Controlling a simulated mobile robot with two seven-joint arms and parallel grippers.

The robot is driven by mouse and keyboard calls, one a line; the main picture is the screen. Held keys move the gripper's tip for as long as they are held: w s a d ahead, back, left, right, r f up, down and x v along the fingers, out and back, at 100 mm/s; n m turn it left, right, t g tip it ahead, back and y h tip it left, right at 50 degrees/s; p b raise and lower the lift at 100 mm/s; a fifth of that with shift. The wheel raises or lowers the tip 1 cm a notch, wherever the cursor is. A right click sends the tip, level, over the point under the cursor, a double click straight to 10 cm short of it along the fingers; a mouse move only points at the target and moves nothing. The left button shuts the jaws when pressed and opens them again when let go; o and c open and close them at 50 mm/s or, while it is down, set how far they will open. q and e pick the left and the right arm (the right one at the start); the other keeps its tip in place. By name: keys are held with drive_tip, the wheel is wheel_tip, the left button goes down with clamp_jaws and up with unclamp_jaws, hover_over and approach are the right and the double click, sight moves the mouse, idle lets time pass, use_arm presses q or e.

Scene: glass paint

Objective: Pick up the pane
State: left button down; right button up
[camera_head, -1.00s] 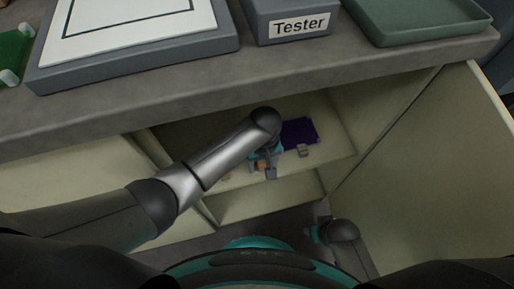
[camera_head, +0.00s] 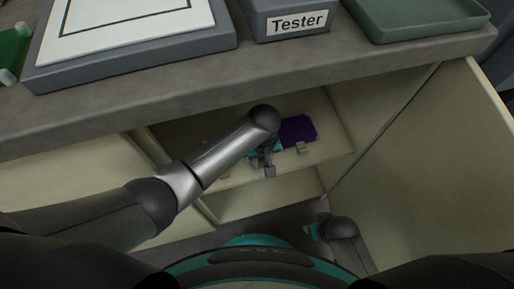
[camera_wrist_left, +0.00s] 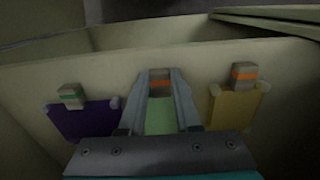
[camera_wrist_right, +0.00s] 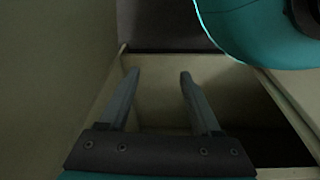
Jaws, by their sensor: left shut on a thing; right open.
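A purple pane (camera_wrist_left: 85,120) with a green-striped block is to the left, and a yellow pane (camera_wrist_left: 236,108) with an orange-striped block is to the right. In the head view the left gripper (camera_head: 267,162) is inside the open cabinet, beside the purple pane (camera_head: 298,130). My right gripper (camera_wrist_right: 158,75) is open and empty.
The cabinet shelf (camera_head: 315,156) bears the panes under the countertop (camera_head: 150,100). An open door (camera_head: 440,180) stands at the right. On the counter are a framed white board (camera_head: 130,25), a grey box labelled Tester (camera_head: 260,33) and a green tray (camera_head: 420,35).

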use_arm(q)
drive_tip(key=shift+r, duration=0.1)
drive_tip(key=shift+r, duration=0.15)
drive_tip(key=shift+r+p, duration=0.45)
drive_tip(key=shift+p, duration=0.05)
use_arm(e)
drive_tip(key=s+d+f+p, duration=0.4)
drive_tip(key=s+d+f, duration=0.2)
drive_tip(key=s, duration=0.1)
use_arm(q)
wheel_tip(320, 180, up, 12)
drive_tip(key=p, duration=0.5)
drive_tip(key=shift+f+p, duration=0.25)
drive_tip(key=shift+p, duration=0.05)
use_arm(e)
drive_tip(key=shift+h, duration=0.3)
drive_tip(key=r, duration=0.1)
drive_tip(key=s+r, duration=0.1)
drive_tip(key=r, duration=0.1)
drive_tip(key=s+d+r, duration=0.1)
drive_tip(key=r, duration=0.1)
